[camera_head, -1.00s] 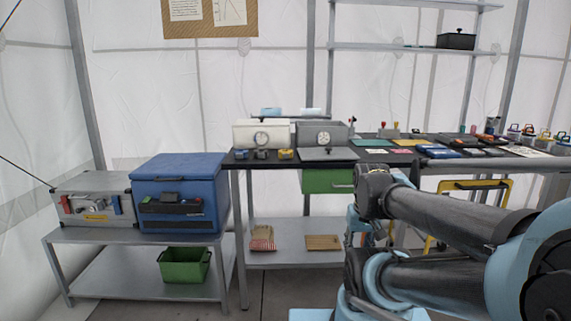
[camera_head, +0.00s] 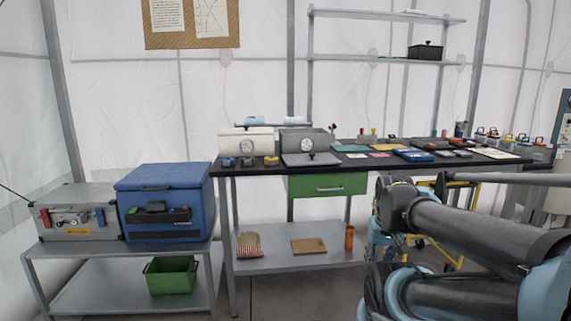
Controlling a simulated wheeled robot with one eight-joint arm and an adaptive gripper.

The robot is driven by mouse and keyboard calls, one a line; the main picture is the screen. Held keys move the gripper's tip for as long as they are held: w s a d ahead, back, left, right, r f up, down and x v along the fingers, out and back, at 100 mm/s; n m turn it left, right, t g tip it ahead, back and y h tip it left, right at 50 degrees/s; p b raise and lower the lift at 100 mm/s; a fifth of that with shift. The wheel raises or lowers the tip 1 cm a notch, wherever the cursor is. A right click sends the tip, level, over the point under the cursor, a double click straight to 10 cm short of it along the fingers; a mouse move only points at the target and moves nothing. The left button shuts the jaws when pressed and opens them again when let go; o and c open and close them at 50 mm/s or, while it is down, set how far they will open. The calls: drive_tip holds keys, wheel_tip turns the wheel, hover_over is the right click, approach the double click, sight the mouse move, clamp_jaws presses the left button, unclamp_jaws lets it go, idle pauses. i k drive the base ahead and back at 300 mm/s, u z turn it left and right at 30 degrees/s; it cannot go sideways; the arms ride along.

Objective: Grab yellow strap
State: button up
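A small yellow item (camera_head: 272,160), which may be the yellow strap, lies near the front left edge of the black-topped table (camera_head: 330,165). It is too small to make out clearly. A dark blue item (camera_head: 248,161) and a grey item (camera_head: 228,162) of similar size lie in a row to its left. My arm's dark links and light-blue joints fill the lower right. My gripper cannot be made out in this view.
A white device (camera_head: 246,141) and a grey device (camera_head: 307,141) stand behind the small items. A green drawer (camera_head: 327,184) hangs under the table. A blue cooler (camera_head: 163,202) and a grey case (camera_head: 75,214) stand on a low bench (camera_head: 60,250) at left.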

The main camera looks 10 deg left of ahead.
sight(269, 159)
drive_tip(key=z, duration=0.05)
drive_tip(key=i, duration=1)
drive_tip(key=u, duration=0.05)
